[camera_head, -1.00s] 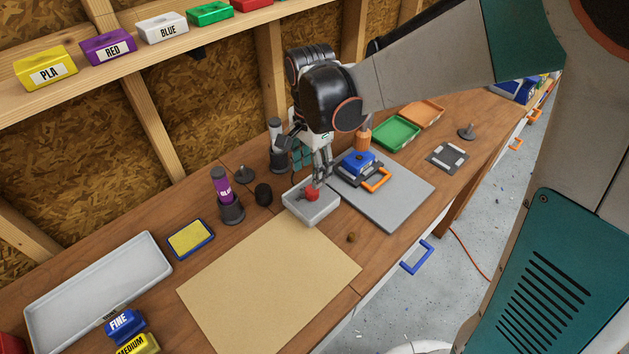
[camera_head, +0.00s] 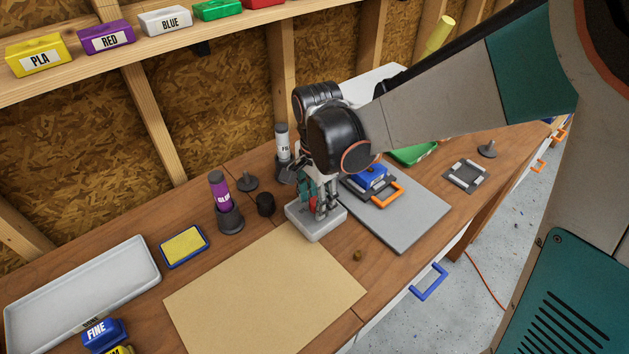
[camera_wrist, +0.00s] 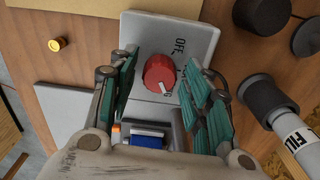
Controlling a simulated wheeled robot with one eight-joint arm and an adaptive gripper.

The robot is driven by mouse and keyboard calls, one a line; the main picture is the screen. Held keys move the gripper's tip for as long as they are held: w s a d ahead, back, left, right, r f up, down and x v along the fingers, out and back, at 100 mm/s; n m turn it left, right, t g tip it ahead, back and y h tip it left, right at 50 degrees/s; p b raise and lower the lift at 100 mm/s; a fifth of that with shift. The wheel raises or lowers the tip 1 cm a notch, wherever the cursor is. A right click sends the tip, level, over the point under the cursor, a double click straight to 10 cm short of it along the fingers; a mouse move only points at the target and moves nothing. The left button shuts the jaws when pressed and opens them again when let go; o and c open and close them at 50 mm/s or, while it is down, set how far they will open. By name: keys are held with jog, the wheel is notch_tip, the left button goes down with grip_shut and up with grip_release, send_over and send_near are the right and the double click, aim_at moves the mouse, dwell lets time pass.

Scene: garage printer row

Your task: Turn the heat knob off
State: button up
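The heat knob (camera_wrist: 159,73) is red and round with a white mark, set on top of a light grey box (camera_wrist: 196,38). In the wrist view the mark lies toward the lower right of the knob, and part of an "OFF" label shows above it. The box also shows in the head view (camera_head: 318,228), with the knob (camera_head: 313,203) partly hidden by my fingers. My gripper (camera_wrist: 160,75) is open, its teal-padded fingers on either side of the knob with visible gaps. I see no clear contact.
A grey plate (camera_head: 405,222) with a blue block and orange handle lies right of the box. A tan sheet (camera_head: 265,295) lies in front. A black cap (camera_head: 265,204) and a purple bottle (camera_head: 219,187) in a dark holder stand to the left.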

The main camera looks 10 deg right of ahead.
jog(key=c, duration=0.7)
jog(key=shift+n, duration=0.4)
jog(key=n+p, duration=0.1)
jog(key=n, duration=0.4)
jog(key=shift+n, duration=0.3)
jog(key=n, duration=1.1)
jog(key=shift+d+n+p, duration=0.1)
jog(key=shift+n+p, duration=0.25)
jog(key=shift+n, duration=0.05)
jog(key=n, duration=0.5)
jog(key=shift+n, duration=0.3)
